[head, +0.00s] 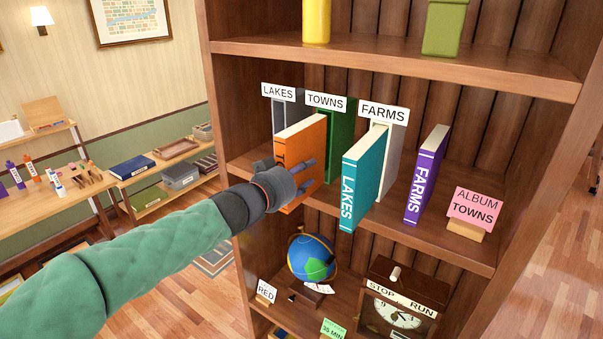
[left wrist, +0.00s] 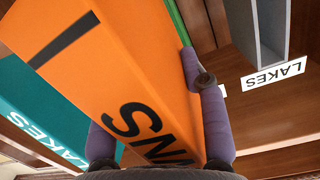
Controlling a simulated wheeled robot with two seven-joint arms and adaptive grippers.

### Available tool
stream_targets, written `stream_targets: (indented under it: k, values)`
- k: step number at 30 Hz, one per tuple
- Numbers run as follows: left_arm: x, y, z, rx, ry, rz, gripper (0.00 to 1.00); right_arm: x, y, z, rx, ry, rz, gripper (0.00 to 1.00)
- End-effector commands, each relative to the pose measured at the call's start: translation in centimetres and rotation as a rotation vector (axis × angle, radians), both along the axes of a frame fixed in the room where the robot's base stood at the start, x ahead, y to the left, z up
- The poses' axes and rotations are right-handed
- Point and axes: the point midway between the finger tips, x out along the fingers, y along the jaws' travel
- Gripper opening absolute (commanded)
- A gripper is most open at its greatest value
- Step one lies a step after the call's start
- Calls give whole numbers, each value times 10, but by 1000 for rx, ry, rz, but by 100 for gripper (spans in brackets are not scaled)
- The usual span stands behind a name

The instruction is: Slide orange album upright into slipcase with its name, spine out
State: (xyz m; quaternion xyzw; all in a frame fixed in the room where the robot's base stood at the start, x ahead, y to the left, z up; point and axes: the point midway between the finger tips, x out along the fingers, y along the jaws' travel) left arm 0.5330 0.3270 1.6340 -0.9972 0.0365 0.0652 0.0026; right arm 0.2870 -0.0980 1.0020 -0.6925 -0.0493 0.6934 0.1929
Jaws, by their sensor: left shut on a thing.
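The orange album (head: 305,138) is upright with its spine facing out. Its spine lettering is partly hidden by my fingers, and the left wrist view shows "WNS" on the orange album (left wrist: 125,70). My left gripper (head: 294,180) is shut on it near the spine, one finger on each side. The green slipcase (head: 342,140), under the TOWNS label (head: 326,102), stands just behind the album. I cannot tell whether the album's far edge is inside it. The grey slipcase (head: 290,115) labelled LAKES is at the left, and the white slipcase (head: 390,165) labelled FARMS at the right. My right gripper is not in view.
A teal LAKES album (head: 362,178) stands close to the right of the orange one. A purple FARMS album (head: 426,175) stands farther right. A pink card (head: 474,207) reads "ALBUM TOWNS". Another shelf board (head: 400,65) runs above, and a globe (head: 312,258) stands below.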

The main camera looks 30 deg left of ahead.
Motion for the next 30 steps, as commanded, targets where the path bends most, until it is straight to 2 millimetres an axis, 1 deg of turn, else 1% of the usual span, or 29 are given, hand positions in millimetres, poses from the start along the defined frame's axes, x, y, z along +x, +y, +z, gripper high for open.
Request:
stream_targets:
  k: [5,14,30]
  values:
    - [0,0,3,0,-4,0,0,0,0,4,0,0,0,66]
    - [0,0,2,0,-4,0,0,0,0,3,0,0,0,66]
    - [11,-1,2,1,-4,0,0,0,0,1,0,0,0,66]
